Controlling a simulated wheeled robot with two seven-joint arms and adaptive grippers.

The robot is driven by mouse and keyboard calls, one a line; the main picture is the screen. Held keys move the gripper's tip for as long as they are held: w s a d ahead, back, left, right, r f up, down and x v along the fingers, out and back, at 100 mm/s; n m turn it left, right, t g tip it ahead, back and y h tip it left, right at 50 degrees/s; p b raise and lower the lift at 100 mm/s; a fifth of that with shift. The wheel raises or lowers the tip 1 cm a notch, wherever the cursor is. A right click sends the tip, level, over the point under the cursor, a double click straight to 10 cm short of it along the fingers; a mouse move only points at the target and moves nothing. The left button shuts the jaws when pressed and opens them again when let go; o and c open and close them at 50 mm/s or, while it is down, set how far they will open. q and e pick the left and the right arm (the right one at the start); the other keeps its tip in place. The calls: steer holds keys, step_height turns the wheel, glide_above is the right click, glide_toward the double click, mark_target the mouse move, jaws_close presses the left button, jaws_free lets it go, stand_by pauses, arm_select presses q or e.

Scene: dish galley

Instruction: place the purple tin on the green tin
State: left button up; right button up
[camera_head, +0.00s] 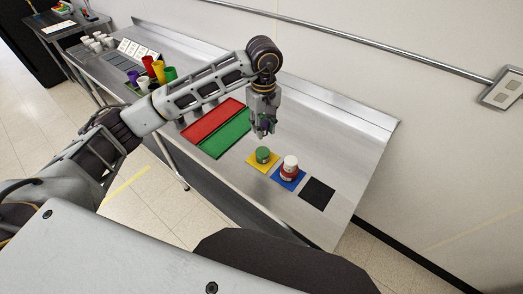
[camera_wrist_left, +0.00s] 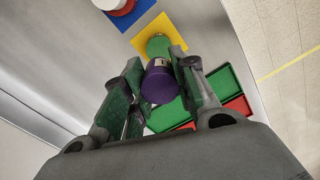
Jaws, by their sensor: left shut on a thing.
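My left gripper (camera_head: 262,130) is above the counter and shut on the purple tin (camera_wrist_left: 160,84). In the left wrist view the gripper (camera_wrist_left: 158,90) has its fingers on either side of the tin. In the head view the fingers mostly hide the tin. The green tin (camera_head: 263,155) stands on the yellow square (camera_head: 252,165), a little below and to the right of the gripper. In the left wrist view the green tin (camera_wrist_left: 158,45) lies just beyond the purple tin, which overlaps part of it. My right gripper is not in view.
A white-topped red tin (camera_head: 290,166) stands on a blue square (camera_head: 278,184), right of the green tin. A black square (camera_head: 317,193) is bare. Red (camera_head: 213,119) and green (camera_head: 226,134) trays lie left. Several coloured cups (camera_head: 160,72) stand farther back. A wall (camera_head: 420,60) runs behind.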

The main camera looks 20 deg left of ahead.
arm_select(q)
steer(key=shift+w+a+m, duration=0.25)
steer(key=shift+m, duration=0.55)
steer(key=shift+d+m, duration=0.1)
steer(key=shift+m, duration=0.9)
steer(key=p, duration=0.1)
glide_above(263, 151)
step_height(263, 151, down, 5)
steer(key=shift+s+f, duration=0.1)
steer(key=shift+s, duration=0.05)
steer(key=shift+f, duration=0.5)
steer(key=shift+f, duration=0.15)
